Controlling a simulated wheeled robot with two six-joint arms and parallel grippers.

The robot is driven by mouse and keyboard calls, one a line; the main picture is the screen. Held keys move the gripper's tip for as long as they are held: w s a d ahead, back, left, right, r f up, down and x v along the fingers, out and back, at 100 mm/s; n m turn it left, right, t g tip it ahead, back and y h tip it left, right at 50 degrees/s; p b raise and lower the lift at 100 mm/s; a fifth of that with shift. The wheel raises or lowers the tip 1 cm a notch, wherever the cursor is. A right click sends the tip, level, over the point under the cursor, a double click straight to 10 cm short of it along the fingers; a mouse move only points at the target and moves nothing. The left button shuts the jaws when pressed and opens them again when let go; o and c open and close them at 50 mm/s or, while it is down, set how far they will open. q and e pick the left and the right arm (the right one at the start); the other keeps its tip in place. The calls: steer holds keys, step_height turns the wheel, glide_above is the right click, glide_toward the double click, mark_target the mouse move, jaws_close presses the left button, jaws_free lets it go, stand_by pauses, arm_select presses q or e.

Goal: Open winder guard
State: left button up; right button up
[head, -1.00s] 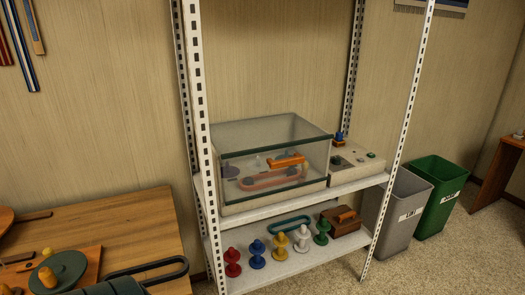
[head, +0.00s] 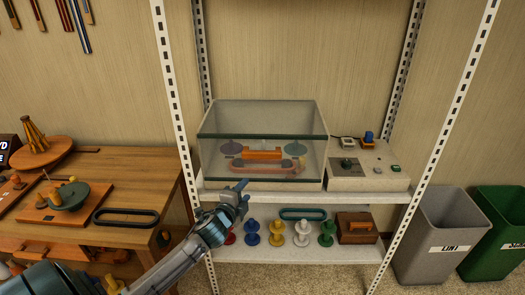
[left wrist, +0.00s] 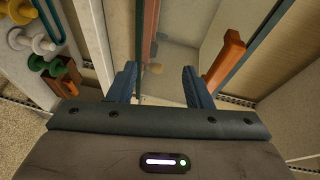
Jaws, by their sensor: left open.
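The winder guard (head: 222,162) is a clear box with dark green edges, standing closed on the upper white shelf. An orange bar handle (head: 262,155) shows at its front; an orange bar also shows in the left wrist view (left wrist: 226,58). Through the guard I see a reddish oval winder part and grey discs. My left gripper (head: 241,187) is in front of the guard's lower front, below and left of the handle. In the left wrist view its blue fingers (left wrist: 163,84) are apart with nothing between them. My right gripper is not in view.
A control box (head: 365,172) with knobs and buttons stands right of the guard. Several coloured spools and a brown box (head: 357,228) sit on the lower shelf. White rack posts flank the shelves. A wooden workbench (head: 140,170) is at left, grey and green bins at right.

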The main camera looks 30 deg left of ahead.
arm_select(q)
steer(key=m+t, duration=0.2)
glide_toward(260, 156)
steer(key=w+p, duration=0.1)
steer(key=w, duration=0.1)
steer(key=w+a+p, duration=0.1)
steer(key=w, duration=0.1)
steer(key=shift+w+r, duration=0.2)
steer(key=shift+w, duration=0.1)
steer(key=w, duration=0.1)
steer(key=w+p, duration=0.1)
steer(key=w, duration=0.1)
steer(key=w+p, duration=0.1)
steer(key=w, duration=0.1)
steer(key=shift+w+a+f, duration=0.15)
steer(key=shift+a, duration=0.2)
steer(key=shift+w+a+f, duration=0.1)
steer(key=shift+w, duration=0.5)
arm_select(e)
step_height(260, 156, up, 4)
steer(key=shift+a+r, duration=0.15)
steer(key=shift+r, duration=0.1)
arm_select(q)
jaws_close()
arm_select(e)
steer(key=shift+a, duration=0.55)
